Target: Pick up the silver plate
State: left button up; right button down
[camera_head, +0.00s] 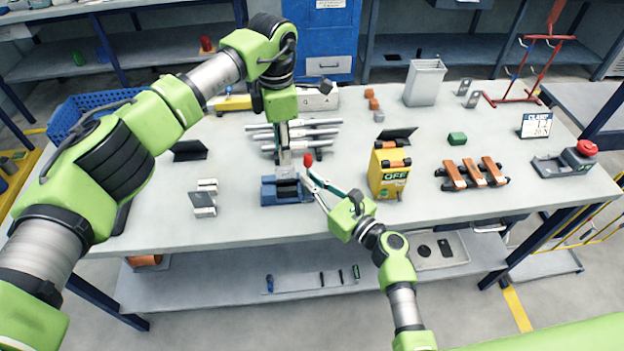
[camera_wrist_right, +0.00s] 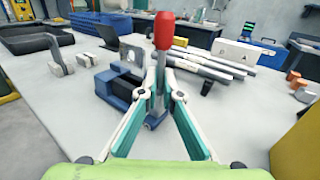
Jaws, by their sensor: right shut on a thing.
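A silver-grey plate (camera_wrist_right: 133,52) stands upright in a blue vise (camera_wrist_right: 122,88) in the right wrist view. The vise (camera_head: 283,190) also shows near the table's front edge in the head view. My right gripper (camera_wrist_right: 153,93) is shut on the vise's red-knobbed lever (camera_wrist_right: 163,32), which stands upright just in front of the vise. My left gripper (camera_head: 284,128) points down above the vise and the plate. Its fingertips are small and overlap the plate in the head view, so I cannot tell whether they are open or touch it.
Several silver bars on a rack (camera_head: 318,130) lie behind the vise. A yellow OFF box (camera_head: 388,172) stands to its right. Grey blocks (camera_head: 203,198) and a blue basket (camera_head: 88,110) are to the left. Bare table lies between the blocks and the vise.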

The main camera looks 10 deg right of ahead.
pick_arm(q)
jog(key=shift+c, duration=0.7)
notch_tip(320, 180, up, 5)
jog(key=m, duration=0.1)
send_over(285, 169)
notch_tip(285, 169, down, 5)
jog(key=shift+m, duration=0.3)
jog(key=shift+f, duration=3)
jog(key=shift+w, duration=0.1)
grip_shut()
